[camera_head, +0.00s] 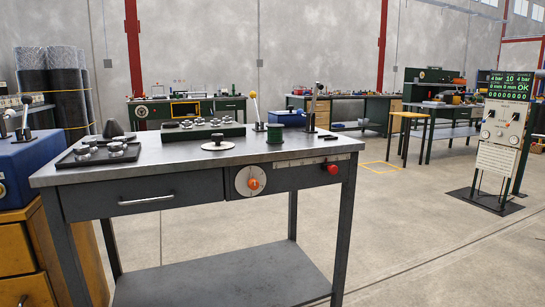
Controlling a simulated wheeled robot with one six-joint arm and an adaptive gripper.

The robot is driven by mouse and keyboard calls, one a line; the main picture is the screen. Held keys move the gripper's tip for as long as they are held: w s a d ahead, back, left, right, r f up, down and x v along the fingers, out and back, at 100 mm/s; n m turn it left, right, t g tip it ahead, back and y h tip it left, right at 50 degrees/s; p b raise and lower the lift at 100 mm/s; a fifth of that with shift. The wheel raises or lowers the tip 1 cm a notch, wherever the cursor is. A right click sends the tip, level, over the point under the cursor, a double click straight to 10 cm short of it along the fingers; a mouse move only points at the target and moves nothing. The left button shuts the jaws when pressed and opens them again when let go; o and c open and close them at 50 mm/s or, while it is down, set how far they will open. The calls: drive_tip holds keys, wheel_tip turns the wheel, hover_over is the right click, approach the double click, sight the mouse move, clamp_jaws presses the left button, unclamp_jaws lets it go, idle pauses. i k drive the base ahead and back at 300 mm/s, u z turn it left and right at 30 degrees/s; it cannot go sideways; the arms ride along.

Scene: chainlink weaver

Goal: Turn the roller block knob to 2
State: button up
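A grey steel workbench (190,157) stands in front of me. A round pale dial (242,189) with an orange knob (253,183) at its centre is on the bench's front face, right of the drawer handle. Its marks are too small to read. A control stand (496,150) at the far right carries small knobs under a green-text screen (510,85). No readable label shows which knob belongs to the roller block. My gripper is out of view.
On the bench top are a black tray (97,152) of metal parts, a flat round disc (218,146), a green spool (275,133) and upright levers. The floor between bench and control stand is clear.

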sight(217, 138)
drive_tip(key=z, duration=0.1)
drive_tip(key=k, duration=0.45)
drive_tip(key=u, duration=1.1)
drive_tip(key=i, duration=1.25)
drive_tip(key=z, duration=0.65)
